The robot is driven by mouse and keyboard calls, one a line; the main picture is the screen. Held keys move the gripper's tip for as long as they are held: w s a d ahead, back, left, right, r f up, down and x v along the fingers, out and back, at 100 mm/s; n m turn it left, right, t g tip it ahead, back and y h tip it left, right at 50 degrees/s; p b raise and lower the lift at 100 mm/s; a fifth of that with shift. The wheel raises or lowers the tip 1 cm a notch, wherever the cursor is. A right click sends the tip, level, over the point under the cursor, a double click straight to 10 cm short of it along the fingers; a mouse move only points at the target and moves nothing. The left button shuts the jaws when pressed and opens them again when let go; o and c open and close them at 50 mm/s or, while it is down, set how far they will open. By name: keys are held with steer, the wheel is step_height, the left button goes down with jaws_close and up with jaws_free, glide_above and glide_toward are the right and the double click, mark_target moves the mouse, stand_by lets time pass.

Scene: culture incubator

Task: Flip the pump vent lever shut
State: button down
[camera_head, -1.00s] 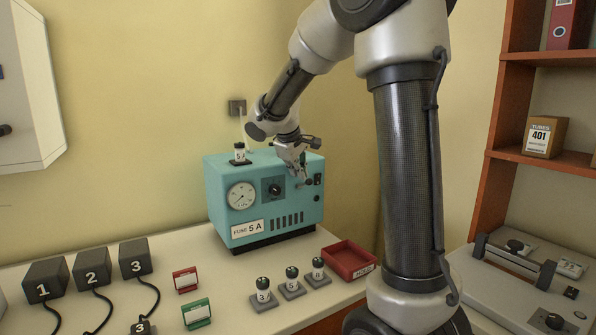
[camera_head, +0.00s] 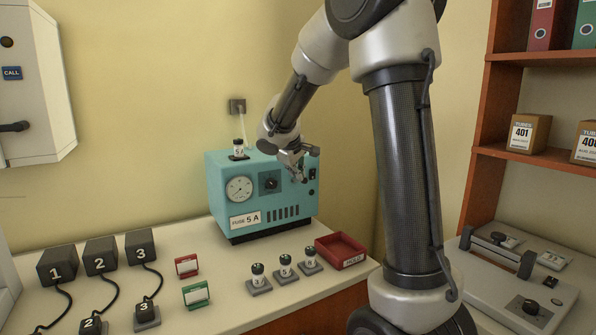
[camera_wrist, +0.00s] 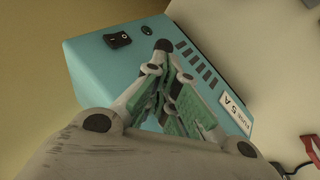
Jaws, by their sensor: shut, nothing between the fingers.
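The teal pump box (camera_head: 222,192) stands on the bench, with a round gauge (camera_head: 239,189), a dark knob (camera_head: 271,184) and a "FUSE 5 A" label on its front. My gripper (camera_head: 301,180) is shut and empty at the upper right of that front. In the wrist view the closed fingertips (camera_wrist: 163,45) overlap the teal face (camera_wrist: 85,62), beside a black rocker switch (camera_wrist: 118,40) and a small black button (camera_wrist: 147,29). I cannot make out the vent lever for certain; my fingers cover part of the panel. Whether they touch it is unclear.
A small vial (camera_head: 239,147) stands on top of the pump. Several labelled vials, a red tray (camera_head: 341,249), red and green card holders and numbered dark blocks (camera_head: 101,258) occupy the bench. A shelf (camera_head: 470,190) rises at right.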

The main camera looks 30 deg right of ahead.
steer(key=f, duration=0.1)
steer(key=s+f, duration=0.1)
steer(key=f, duration=0.1)
steer(key=shift+s+f, duration=0.4)
steer(key=shift+w+r, duration=0.1)
steer(key=shift+w+r, duration=0.3)
steer(key=shift+w, duration=0.3)
steer(key=shift+s, duration=0.1)
